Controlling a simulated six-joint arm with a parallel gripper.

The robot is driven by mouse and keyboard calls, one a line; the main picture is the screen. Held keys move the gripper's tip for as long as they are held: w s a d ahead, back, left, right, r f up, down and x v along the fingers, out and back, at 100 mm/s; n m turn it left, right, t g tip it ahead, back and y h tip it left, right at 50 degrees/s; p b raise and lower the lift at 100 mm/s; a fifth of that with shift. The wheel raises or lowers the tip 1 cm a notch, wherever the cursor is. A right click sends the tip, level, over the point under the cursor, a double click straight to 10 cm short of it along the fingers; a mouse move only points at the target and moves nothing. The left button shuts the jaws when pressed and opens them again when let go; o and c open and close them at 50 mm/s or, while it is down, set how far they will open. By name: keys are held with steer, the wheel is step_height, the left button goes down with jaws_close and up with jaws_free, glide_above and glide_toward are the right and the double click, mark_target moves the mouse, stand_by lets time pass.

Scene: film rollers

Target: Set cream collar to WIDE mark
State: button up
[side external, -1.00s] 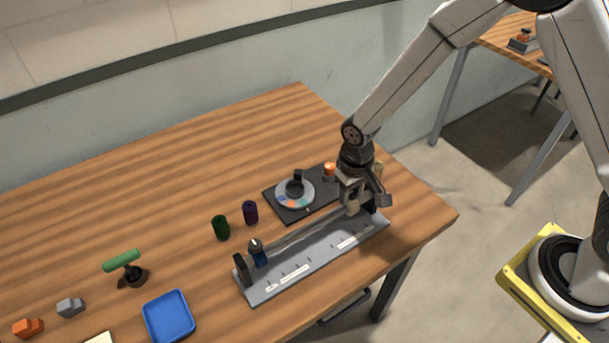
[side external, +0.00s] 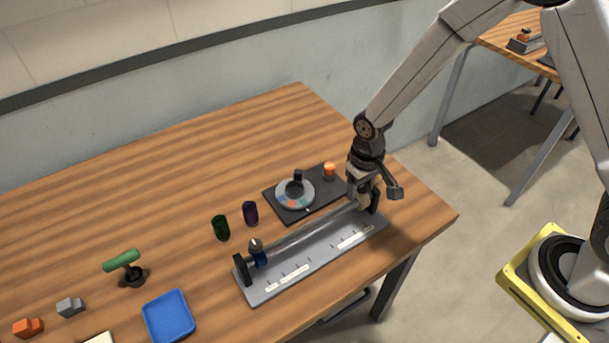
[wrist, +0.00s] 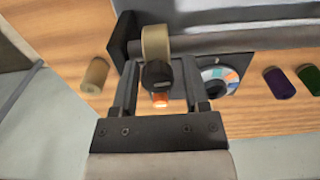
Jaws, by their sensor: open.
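The cream collar (wrist: 156,42) is on the rod (side external: 310,228), close to the dark end post (wrist: 122,38). A dark knob (wrist: 156,73) sticks out of it. In the side view the collar (side external: 363,200) is partly hidden by my gripper (side external: 361,194). In the wrist view my gripper (wrist: 158,75) is open, its two fingers on either side of the knob; contact cannot be told. The blue collar (side external: 260,256) is on the rod near the left end post (side external: 241,270). The grey base (side external: 318,257) carries tick marks and white label strips (side external: 287,278); their words are unreadable.
Behind the rod are a dark plate with a coloured dial (side external: 294,192) and an orange button (side external: 329,170). Green (side external: 220,228) and purple (side external: 250,213) rollers stand nearby. A tan roller (wrist: 95,75) is near the table edge. A blue tray (side external: 168,316) lies at front left.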

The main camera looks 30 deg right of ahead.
mark_target(323, 216)
steer(key=shift+a, duration=0.1)
steer(key=a, duration=0.9)
steer(key=shift+a+r, duration=0.1)
steer(key=shift+a, duration=0.25)
step_height(323, 216, up, 7)
steer(key=s+d+r+t, duration=0.1)
steer(key=s+d+r, duration=0.1)
steer(key=s+d, duration=0.3)
steer(key=s+d+r+t, duration=0.1)
steer(key=s+d, duration=0.4)
steer(key=d, duration=0.8)
steer(key=shift+r+t, duration=0.3)
steer(key=shift+r, duration=0.5)
